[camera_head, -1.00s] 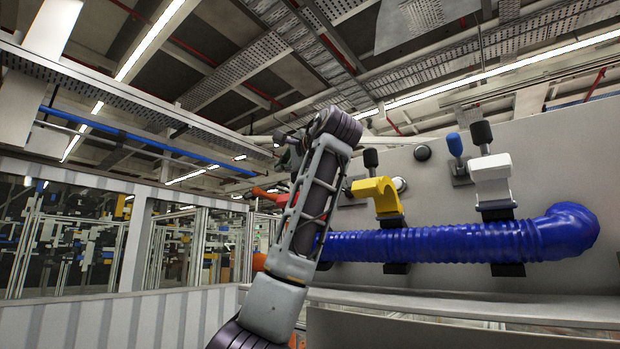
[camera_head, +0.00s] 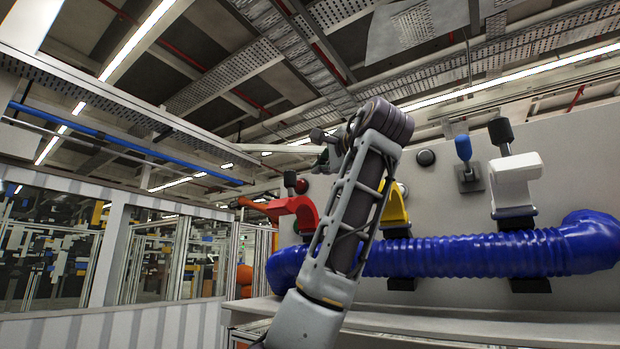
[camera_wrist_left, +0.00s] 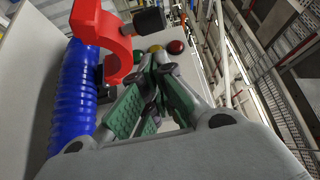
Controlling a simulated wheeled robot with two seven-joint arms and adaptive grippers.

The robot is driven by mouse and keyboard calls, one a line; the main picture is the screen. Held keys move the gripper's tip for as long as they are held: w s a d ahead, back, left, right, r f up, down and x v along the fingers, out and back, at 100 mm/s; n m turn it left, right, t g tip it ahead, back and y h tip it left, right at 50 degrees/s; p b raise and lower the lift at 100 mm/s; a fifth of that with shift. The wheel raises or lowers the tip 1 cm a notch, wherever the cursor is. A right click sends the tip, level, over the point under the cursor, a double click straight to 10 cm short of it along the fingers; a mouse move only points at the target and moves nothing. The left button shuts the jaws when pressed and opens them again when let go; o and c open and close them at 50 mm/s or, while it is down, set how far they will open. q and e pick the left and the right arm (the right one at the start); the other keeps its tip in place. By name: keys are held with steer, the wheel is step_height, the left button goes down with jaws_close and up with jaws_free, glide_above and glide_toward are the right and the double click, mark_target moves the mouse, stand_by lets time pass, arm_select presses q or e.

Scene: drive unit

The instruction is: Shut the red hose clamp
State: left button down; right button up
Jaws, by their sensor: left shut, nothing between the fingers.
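The red hose clamp (camera_head: 296,209) is at the left end of the blue hose (camera_head: 480,255), partly behind my left arm in the head view. Its curved jaw stands raised above the hose. In the left wrist view the red clamp (camera_wrist_left: 90,22) is at the upper left, with a black-tipped handle (camera_wrist_left: 149,20) pointing right. My left gripper (camera_head: 328,148) is small and partly hidden behind my wrist in the head view. In the wrist view its green-padded fingers (camera_wrist_left: 155,58) are shut and empty, just right of and below the clamp, apparently not touching it. My right gripper is not in view.
A yellow clamp (camera_head: 395,207) partly behind my arm and a white clamp (camera_head: 515,180) stand further right along the hose. A blue-tipped lever (camera_head: 464,150) and a round dark button (camera_head: 425,158) are on the grey panel (camera_head: 585,150). A ledge runs below the hose.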

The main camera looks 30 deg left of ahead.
arm_select(q)
steer(key=a, duration=0.1)
steer(key=p, duration=0.3)
glide_above(299, 198)
steer(key=w+d, duration=0.2)
steer(key=shift+w+a+r, duration=0.2)
steer(key=shift+w+a, duration=0.2)
steer(key=shift+s+a+f, duration=0.1)
steer(key=shift+f, duration=0.05)
